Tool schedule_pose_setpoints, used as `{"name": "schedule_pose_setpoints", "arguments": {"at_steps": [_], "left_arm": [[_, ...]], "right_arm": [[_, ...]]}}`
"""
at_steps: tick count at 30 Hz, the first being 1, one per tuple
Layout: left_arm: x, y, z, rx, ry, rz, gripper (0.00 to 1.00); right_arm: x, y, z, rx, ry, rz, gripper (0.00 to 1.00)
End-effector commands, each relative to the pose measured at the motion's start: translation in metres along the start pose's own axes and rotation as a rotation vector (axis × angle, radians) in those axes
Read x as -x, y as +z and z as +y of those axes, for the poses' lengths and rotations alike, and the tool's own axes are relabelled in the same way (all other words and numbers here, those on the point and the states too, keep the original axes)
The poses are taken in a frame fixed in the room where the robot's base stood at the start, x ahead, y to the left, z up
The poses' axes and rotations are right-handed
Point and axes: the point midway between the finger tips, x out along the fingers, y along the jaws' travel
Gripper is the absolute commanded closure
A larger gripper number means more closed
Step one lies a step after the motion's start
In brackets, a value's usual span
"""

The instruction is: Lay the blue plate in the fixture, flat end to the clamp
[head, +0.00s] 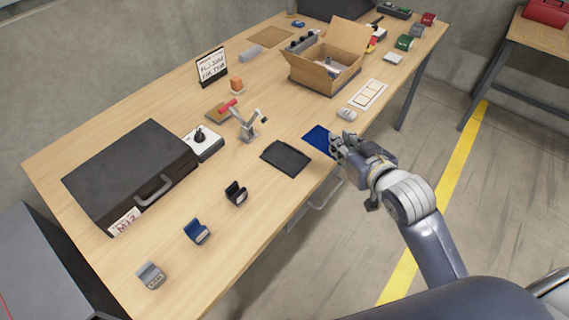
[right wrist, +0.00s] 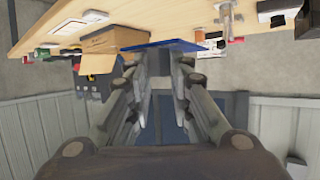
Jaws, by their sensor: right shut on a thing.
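The blue plate (head: 318,138) is at the table's front edge, between the dark flat tray and the white mouse-like object. It shows edge-on in the right wrist view (right wrist: 165,45). My right gripper (head: 337,146) is shut on the plate's near edge, its fingers (right wrist: 160,62) partly covering it. I cannot tell whether the plate touches the table or is just above it. A toggle clamp with a red handle (head: 229,105) and grey metal body (head: 248,133) stands further left on the table. The fixture's seat is not clear. My left gripper is not in view.
The dark tray (head: 286,158) lies left of the plate, near the front edge. An open cardboard box (head: 325,77), a black case (head: 120,180), a white box with a black knob (head: 204,142) and small holders (head: 197,232) stand around.

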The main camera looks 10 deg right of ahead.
Motion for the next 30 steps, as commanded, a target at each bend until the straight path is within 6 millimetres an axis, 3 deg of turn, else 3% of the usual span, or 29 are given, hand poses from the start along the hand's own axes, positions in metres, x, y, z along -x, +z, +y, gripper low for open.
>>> {"name": "schedule_pose_setpoints", "arguments": {"at_steps": [1,3,6,10,17,30], "left_arm": [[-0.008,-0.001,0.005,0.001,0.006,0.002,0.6],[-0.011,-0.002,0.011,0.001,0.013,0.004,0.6],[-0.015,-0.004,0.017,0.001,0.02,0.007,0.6],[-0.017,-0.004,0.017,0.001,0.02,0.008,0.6],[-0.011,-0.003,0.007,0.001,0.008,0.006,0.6],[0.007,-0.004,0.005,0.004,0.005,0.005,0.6]], "right_arm": [[-0.001,0.026,0.006,0.014,-0.011,-0.011,1.0],[0.0,0.048,0.011,0.018,-0.03,-0.008,1.0],[0.003,0.069,0.016,0.024,-0.051,-0.004,1.0],[0.006,0.082,0.02,0.027,-0.066,0.002,1.0],[-0.015,0.074,0.003,0.023,-0.072,0.011,1.0],[-0.098,0.051,-0.064,0.025,-0.072,0.007,1.0]]}}
